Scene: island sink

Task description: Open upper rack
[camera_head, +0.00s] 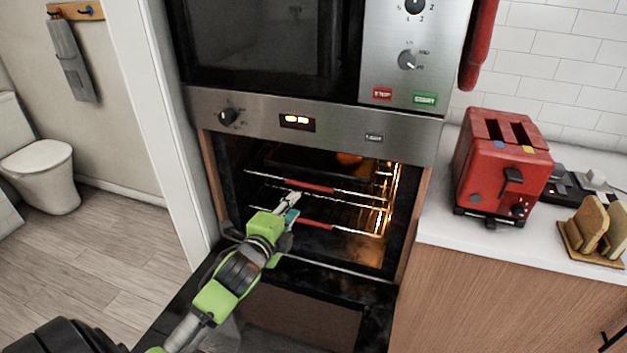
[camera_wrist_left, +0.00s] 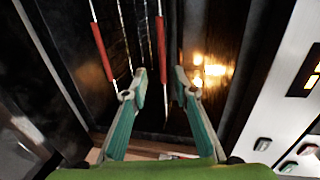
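The oven (camera_head: 330,205) is open, with its door (camera_head: 300,310) folded down. Inside it, the upper rack has a red grip (camera_head: 309,186) on its front bar; this grip also shows in the left wrist view (camera_wrist_left: 161,36). The lower rack has a similar red grip (camera_head: 312,224), at left in the left wrist view (camera_wrist_left: 96,52). My left gripper (camera_head: 293,205) is open and empty in front of the racks. In the left wrist view its fingertips (camera_wrist_left: 160,80) are apart, with the upper grip lined up between and beyond them. I cannot tell any contact. My right gripper is not in view.
The oven's control panel (camera_head: 300,125) runs above the opening, under a microwave (camera_head: 275,45). A red toaster (camera_head: 500,165) and a toast holder (camera_head: 595,230) stand on the right counter. A toilet (camera_head: 40,170) is at far left beyond a doorway. The floor there is clear.

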